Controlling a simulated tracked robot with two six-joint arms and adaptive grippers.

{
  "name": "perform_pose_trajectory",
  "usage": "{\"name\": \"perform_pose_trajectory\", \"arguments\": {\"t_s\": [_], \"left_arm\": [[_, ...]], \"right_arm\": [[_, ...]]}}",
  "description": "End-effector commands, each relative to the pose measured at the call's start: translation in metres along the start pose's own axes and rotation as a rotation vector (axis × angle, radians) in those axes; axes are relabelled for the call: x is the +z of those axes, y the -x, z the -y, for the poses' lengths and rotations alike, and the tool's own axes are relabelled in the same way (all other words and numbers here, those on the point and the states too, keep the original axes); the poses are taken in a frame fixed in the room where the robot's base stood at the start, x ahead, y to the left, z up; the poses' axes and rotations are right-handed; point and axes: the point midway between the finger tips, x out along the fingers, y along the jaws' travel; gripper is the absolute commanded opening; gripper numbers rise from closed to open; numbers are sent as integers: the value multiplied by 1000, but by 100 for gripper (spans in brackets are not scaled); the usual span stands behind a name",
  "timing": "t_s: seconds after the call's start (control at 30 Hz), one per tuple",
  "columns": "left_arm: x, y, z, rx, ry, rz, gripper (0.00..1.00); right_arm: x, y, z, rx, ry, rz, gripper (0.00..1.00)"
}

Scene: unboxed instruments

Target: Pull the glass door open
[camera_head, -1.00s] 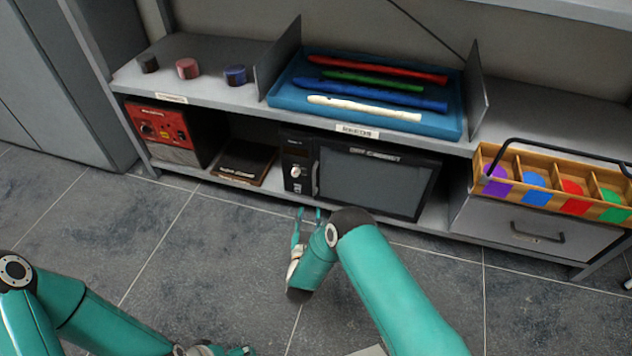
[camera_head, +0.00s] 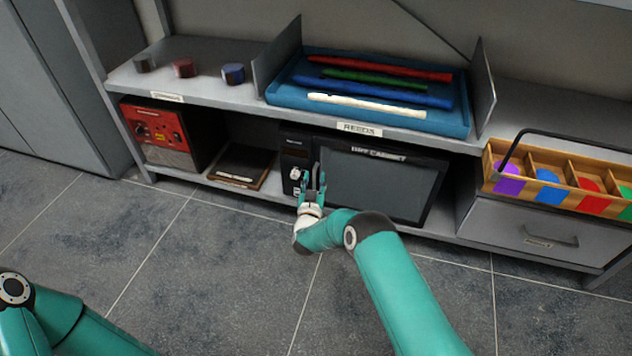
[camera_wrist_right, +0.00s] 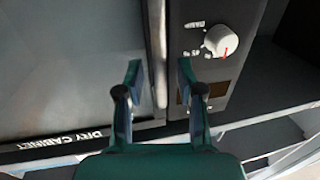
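The dry cabinet's dark glass door (camera_head: 385,187) is shut, on the lower shelf. It also fills the left of the right wrist view (camera_wrist_right: 65,75). Its upright metal handle (camera_wrist_right: 158,55) runs along the door edge beside the control panel. My right gripper (camera_head: 313,178) is at the handle; in the wrist view its two fingers (camera_wrist_right: 159,74) are apart, one on each side of the handle. I cannot tell how deep the handle sits between them. My left gripper is out of view; only part of my left arm shows at the lower left.
The control panel with a white knob (camera_wrist_right: 221,41) is close beside the fingers. A red instrument (camera_head: 158,132) and a dark flat case (camera_head: 242,165) are to the left. A drawer (camera_head: 530,232) with a wooden carrier (camera_head: 507,185) above is to the right. The floor in front is clear.

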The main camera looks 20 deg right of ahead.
Motion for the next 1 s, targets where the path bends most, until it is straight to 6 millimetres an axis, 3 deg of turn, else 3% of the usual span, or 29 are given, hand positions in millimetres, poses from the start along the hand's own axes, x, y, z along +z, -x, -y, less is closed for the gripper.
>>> {"name": "perform_pose_trajectory", "arguments": {"t_s": [0.13, 0.37, 0.77, 1.0], "left_arm": [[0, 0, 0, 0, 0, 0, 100], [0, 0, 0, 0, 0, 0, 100], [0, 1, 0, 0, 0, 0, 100], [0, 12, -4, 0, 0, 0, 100]], "right_arm": [[0, 0, 0, 0, 0, 0, 37], [0, 0, 0, 1, 0, 0, 0], [0, -1, -5, 3, 0, 0, 0], [-2, 8, -12, -12, 0, 3, 0]]}}
